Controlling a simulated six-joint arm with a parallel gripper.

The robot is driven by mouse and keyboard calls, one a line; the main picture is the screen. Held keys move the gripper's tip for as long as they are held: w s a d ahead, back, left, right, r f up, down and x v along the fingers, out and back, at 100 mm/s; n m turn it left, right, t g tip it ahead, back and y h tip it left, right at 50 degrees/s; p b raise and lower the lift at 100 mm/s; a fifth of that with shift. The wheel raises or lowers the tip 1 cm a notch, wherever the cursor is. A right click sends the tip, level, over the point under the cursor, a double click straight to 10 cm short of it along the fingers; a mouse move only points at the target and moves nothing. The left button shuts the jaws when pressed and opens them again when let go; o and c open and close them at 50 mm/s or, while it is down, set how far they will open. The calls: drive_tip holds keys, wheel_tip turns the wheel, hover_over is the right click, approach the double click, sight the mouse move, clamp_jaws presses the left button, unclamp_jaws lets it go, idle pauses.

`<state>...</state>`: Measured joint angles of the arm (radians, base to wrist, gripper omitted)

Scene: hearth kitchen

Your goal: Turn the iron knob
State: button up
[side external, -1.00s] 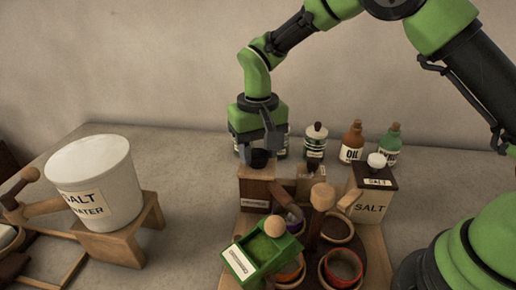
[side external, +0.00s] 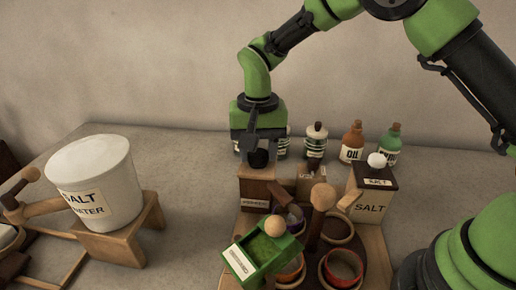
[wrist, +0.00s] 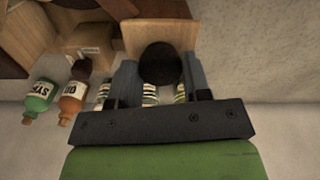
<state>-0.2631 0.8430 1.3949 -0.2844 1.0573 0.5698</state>
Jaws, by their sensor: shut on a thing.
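The iron knob (side external: 258,158) is dark and round and sits on top of a small brown wooden box (side external: 257,190) with a pale label. In the wrist view the knob (wrist: 160,64) shows as a dark disc between the two fingers. My gripper (side external: 259,150) points down over the box and is shut on the knob. In the wrist view my gripper (wrist: 160,82) has one finger on each side of it. The knob's underside and any marks on it are hidden.
A salt box (side external: 370,207), an oil bottle (side external: 352,143) and a green bottle (side external: 389,145) stand to the right. A green open box (side external: 240,263) sits in front. A white bucket (side external: 95,170) stands on a wooden stool at left, with bare counter between.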

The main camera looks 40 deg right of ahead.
sight(258, 153)
drive_tip(key=o, duration=0.9)
wheel_tip(258, 153, up, 10)
drive_tip(key=shift+r, duration=0.1)
drive_tip(key=s+d+r+n+t+y, duration=0.1)
drive_tip(key=s+d+r+t, duration=0.15)
drive_tip(key=s+r, duration=0.35)
drive_tip(key=s+d+t, duration=0.1)
drive_tip(key=s, duration=0.4)
drive_tip(key=s+d+r+n+t, duration=0.1)
drive_tip(key=s+d+t, duration=0.1)
drive_tip(key=s, duration=0.4)
drive_tip(key=s+d+t+y, duration=0.1)
drive_tip(key=s, duration=0.4)
drive_tip(key=shift+s+d+r+n+t, duration=0.3)
drive_tip(key=shift+d+r+n+t, duration=0.05)
drive_tip(key=shift+r+n, duration=0.05)
